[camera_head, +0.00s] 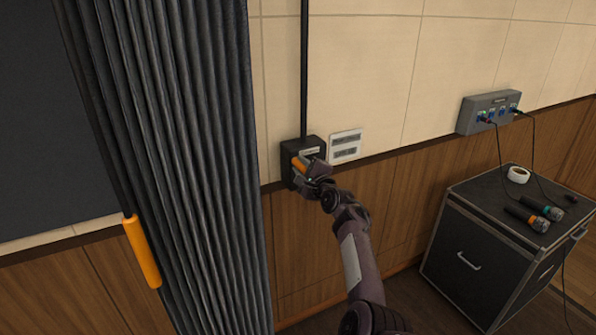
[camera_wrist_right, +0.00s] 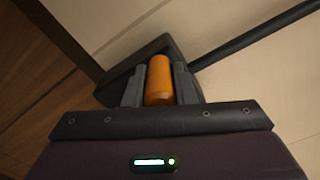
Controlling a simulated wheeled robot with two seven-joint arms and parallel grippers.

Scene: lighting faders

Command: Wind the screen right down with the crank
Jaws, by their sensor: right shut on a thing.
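The crank's orange handle (camera_head: 299,163) stands out from a black wall box (camera_head: 289,155) with a dark vertical rod (camera_head: 304,70) above it. My right gripper (camera_head: 306,171) is at the box, shut on the handle. In the right wrist view the orange handle (camera_wrist_right: 159,80) sits between the two grey fingers, with the black box (camera_wrist_right: 172,47) behind it. The crank's arm is hidden by the gripper. A dark flat panel (camera_head: 45,120) at the far left may be the screen; its lower edge shows above a pale strip. My left gripper is not in view.
A grey pleated curtain (camera_head: 190,150) hangs left of the crank, with an orange bar (camera_head: 142,251) at its edge. A light switch plate (camera_head: 346,146) is just right of the box. A black case (camera_head: 480,255) with microphones (camera_head: 527,219) stands at the right, below a socket panel (camera_head: 488,112).

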